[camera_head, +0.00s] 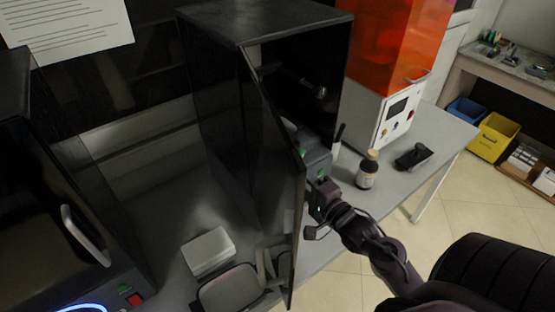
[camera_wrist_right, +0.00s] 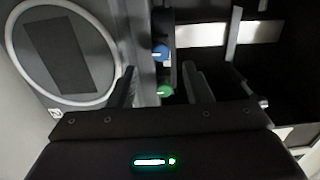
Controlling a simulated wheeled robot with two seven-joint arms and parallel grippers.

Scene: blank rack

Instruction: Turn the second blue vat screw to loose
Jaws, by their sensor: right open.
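A small blue screw (camera_wrist_right: 160,53) shows in the right wrist view, just beyond the gap between my fingers. A green round knob (camera_wrist_right: 165,91) sits nearer, between the fingers; I cannot tell whether it is also a vat screw. My right gripper (camera_wrist_right: 160,72) is open, with one finger on each side of the line of knobs. No contact is visible. In the head view my right gripper (camera_head: 322,195) is at the front of the open black printer (camera_head: 215,110), beside its door edge. My left gripper is out of view.
The printer's open dark door (camera_head: 272,170) stands left of my right gripper. A pale box (camera_head: 208,250) lies at the left.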

